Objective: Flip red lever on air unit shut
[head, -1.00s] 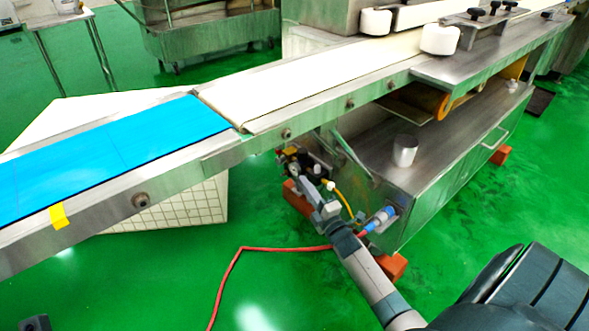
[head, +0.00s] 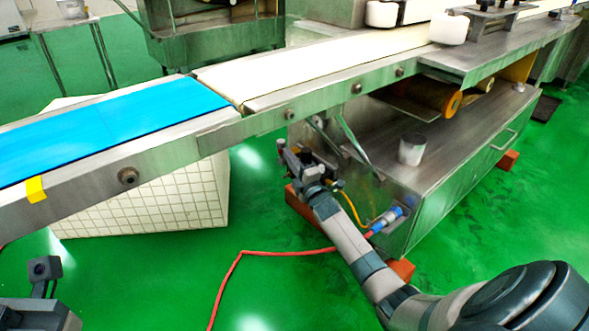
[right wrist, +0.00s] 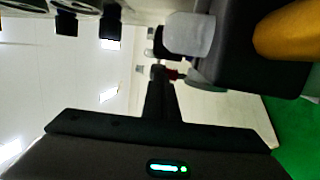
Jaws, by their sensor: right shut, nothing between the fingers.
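My right gripper (head: 291,152) reaches in under the conveyor edge and is shut and empty. It covers most of the air unit in the head view. In the right wrist view the shut fingers (right wrist: 160,78) point up the picture, close beside a small dark red part (right wrist: 173,74), which looks like the red lever. Whether they touch it I cannot tell. The air unit (right wrist: 250,60) shows there as a dark block with a pale cylinder (right wrist: 190,34). Part of my left arm shows at the lower left of the head view; its fingers are not visible.
The conveyor (head: 215,135) with its blue belt runs above the right gripper. The steel cabinet (head: 430,190) with a metal cup (head: 412,149) stands to its right. A yellow hose (head: 350,205) and a red hose (head: 285,252) run nearby. The green floor in front is open.

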